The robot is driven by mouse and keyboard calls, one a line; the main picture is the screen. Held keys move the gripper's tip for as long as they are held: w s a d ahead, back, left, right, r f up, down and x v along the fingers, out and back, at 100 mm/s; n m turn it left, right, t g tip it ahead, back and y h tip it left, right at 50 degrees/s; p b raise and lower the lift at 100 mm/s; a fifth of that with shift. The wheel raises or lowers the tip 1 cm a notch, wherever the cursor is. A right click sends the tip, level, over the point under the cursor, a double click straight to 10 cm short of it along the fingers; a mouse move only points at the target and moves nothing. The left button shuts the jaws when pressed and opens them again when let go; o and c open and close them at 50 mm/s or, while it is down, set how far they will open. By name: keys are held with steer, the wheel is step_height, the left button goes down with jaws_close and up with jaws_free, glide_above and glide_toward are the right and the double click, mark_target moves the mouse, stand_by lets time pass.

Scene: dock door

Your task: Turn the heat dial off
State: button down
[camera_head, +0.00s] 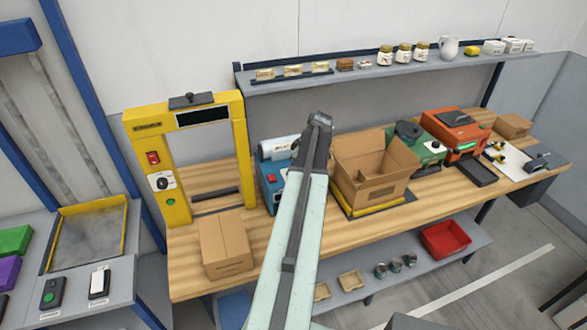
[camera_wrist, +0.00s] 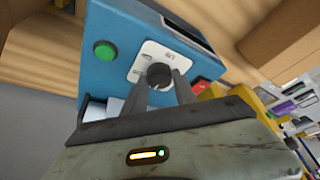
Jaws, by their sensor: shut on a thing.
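In the wrist view a black round dial (camera_wrist: 159,74) sits on a white plate (camera_wrist: 146,60) on the front of a blue machine (camera_wrist: 115,25). My gripper (camera_wrist: 160,82) has one finger on each side of the dial and is shut on it. The dial's pointer and the small marks on the plate are too unclear to read. In the head view the blue machine (camera_head: 270,190) stands on the wooden bench, partly behind my arm. The dial and my gripper's fingertips are hidden there.
A green button (camera_wrist: 104,51) is left of the plate. In the head view a yellow frame machine (camera_head: 133,150) with its own black knob (camera_head: 162,183) stands to the left. A closed box (camera_head: 225,245) is in front of it, and an open carton (camera_head: 372,172) is to the right.

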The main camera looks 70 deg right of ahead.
steer(key=shift+s+n, duration=0.1)
steer(key=shift+n, duration=0.2)
stand_by(0.4)
steer(key=c, duration=1)
jaws_free()
steer(key=p+v, duration=0.7)
steer(key=shift+s+r, duration=0.2)
steer(key=shift+r, duration=0.15)
steer(key=shift+d, duration=0.1)
